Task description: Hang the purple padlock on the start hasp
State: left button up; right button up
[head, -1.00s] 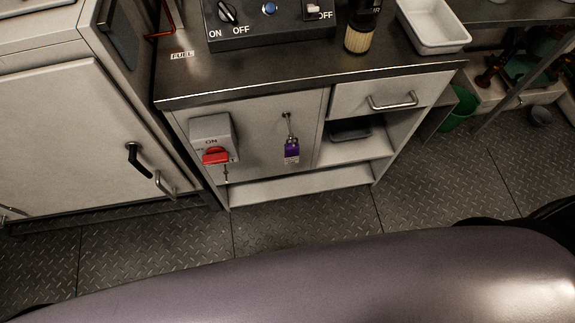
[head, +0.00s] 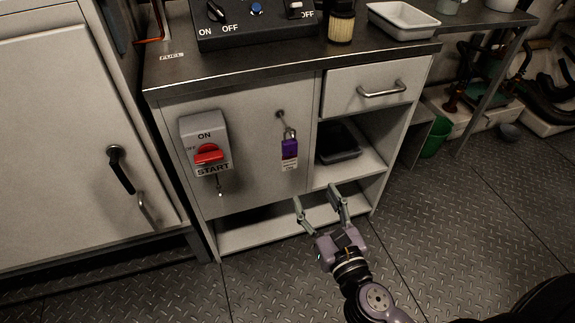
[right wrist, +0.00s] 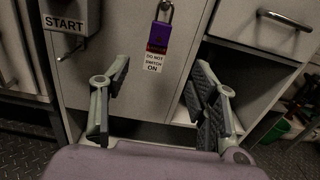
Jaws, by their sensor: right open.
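The purple padlock (head: 290,148) hangs from a hook (head: 280,115) on the cabinet's front panel, with a white tag below it. In the right wrist view the padlock (right wrist: 158,37) is upright, its shackle on top, and the tag reads "DO NOT SWITCH ON". The start switch box (head: 206,142) with a red handle is left of it; a small hasp (head: 220,190) hangs below the box. My right gripper (head: 318,194) is open and empty, below and slightly right of the padlock, in front of the cabinet. My left gripper is out of view.
A drawer (head: 367,92) with a bar handle is right of the padlock, above an open shelf with a dark tray (head: 338,142). A control panel (head: 255,24) and a white tray (head: 403,20) sit on the counter. The floor in front is clear.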

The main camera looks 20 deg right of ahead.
aim_at(291, 149)
jog(key=w, duration=1.2)
jog(key=shift+w+a+r, duration=0.15)
jog(key=shift+a, duration=0.05)
jog(key=shift+w+a, duration=0.15)
jog(key=shift+w, duration=2.45)
jog(key=shift+c, duration=0.4)
grip_shut()
